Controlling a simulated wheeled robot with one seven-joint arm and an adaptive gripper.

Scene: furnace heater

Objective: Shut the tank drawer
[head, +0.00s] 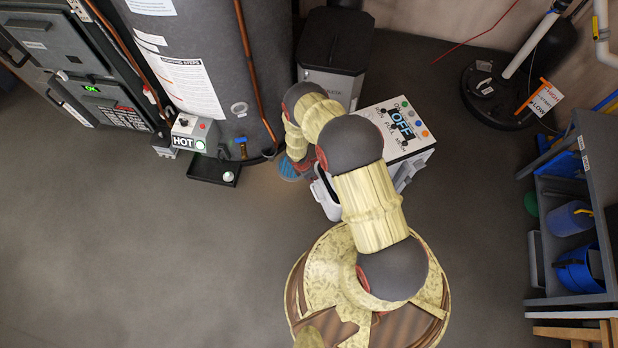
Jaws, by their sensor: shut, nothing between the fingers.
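A low black drawer (213,170) with a pale round knob (228,177) juts out from the foot of the tall grey tank (207,75). It looks pulled out over the floor. My arm reaches up and then bends down to the left. My gripper (289,170) is at its end, low to the right of the drawer and apart from it, near the tank's lower right side. The gripper is small and partly hidden by my arm; it is shut and holds nothing.
A HOT switch box (193,132) sits above the drawer. A blue-grey shelf (590,200) is at the far right. The floor (140,260) at left is clear.

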